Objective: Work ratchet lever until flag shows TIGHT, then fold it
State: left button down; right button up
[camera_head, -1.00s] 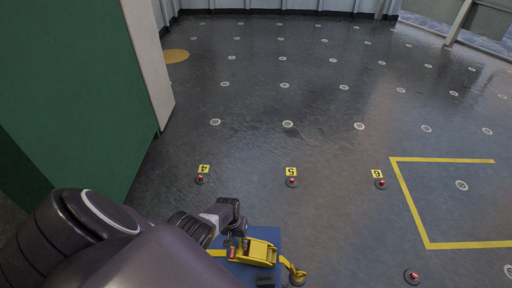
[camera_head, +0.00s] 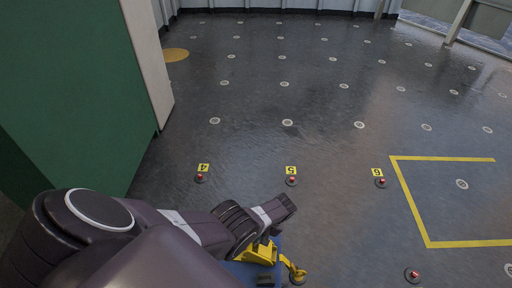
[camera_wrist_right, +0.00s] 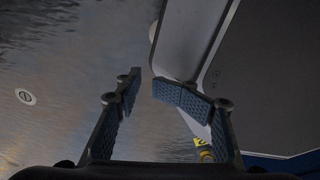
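The yellow ratchet (camera_head: 258,254) sits on a blue surface (camera_head: 240,272) at the bottom centre of the head view. A yellow strap end with a hook (camera_head: 296,274) runs from it to a floor fitting on the right. My left gripper's fingers cannot be made out. In the right wrist view my right gripper (camera_wrist_right: 152,89) is open, with nothing between its fingers. A small yellow thing (camera_wrist_right: 203,150) shows beyond its right finger.
A green wall (camera_head: 70,90) with a pale edge stands at left. The grey floor has several round fittings and yellow number tags 4 (camera_head: 203,167), 5 (camera_head: 291,170) and 6 (camera_head: 377,172). A yellow line outline (camera_head: 428,245) lies at right. The middle floor is clear.

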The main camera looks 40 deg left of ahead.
pick_arm(q)
jog(key=shift+s+a, duration=0.15)
jog(key=shift+a, duration=0.1)
pick_arm(e)
jog(key=shift+d, duration=0.1)
